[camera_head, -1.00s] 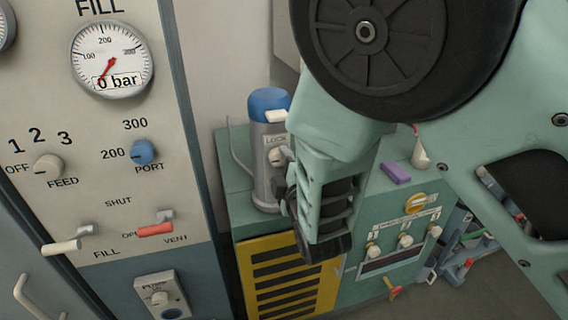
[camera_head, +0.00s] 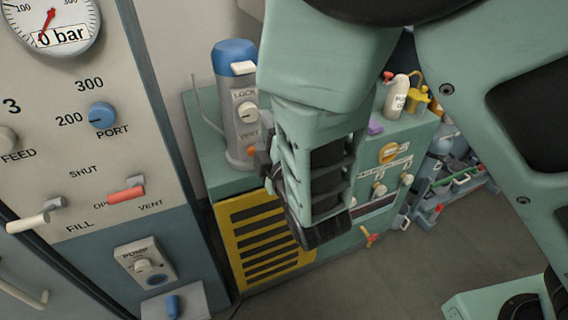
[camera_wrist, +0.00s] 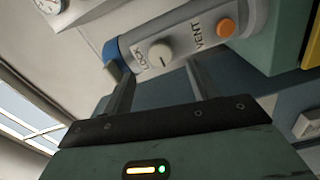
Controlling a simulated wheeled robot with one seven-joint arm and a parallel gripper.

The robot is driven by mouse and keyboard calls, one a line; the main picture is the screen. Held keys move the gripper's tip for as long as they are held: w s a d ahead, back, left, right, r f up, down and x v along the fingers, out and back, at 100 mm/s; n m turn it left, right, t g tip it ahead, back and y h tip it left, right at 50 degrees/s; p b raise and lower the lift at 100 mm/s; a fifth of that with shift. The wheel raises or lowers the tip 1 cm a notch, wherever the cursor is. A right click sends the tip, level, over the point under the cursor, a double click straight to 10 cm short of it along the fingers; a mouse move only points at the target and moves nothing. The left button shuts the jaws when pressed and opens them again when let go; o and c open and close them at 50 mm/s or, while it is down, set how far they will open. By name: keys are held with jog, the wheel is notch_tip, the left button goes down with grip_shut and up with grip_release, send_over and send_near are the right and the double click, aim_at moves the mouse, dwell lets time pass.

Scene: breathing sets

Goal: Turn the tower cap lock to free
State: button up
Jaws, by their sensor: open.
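The tower (camera_head: 237,95) is a grey cylinder with a blue cap (camera_head: 234,55) and a pale tab, upright on the green cabinet. Its round cream lock knob (camera_head: 247,112) sits between the words LOCK and VENT. In the wrist view the knob (camera_wrist: 160,54) has a dark pointer mark on the VENT-facing side, and an orange button (camera_wrist: 226,27) lies beyond VENT. My gripper (camera_wrist: 159,70) is open and empty, its two fingers pointing toward the tower, one to each side of the knob in the picture. Contact cannot be told. In the head view my arm hides the fingers.
The fill panel (camera_head: 75,130) with gauge, knobs and levers stands at left. The green cabinet (camera_head: 205,150) has a yellow grille (camera_head: 262,240). Behind my arm are a purple block (camera_head: 375,128), a white bottle (camera_head: 396,95) and a yellow can (camera_head: 419,98). Open floor (camera_head: 390,280) lies in front.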

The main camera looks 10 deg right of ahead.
jog(key=p+v, duration=0.8)
jog(key=v, duration=0.2)
jog(key=shift+s, duration=0.35)
jog(key=shift+w+d, duration=0.1)
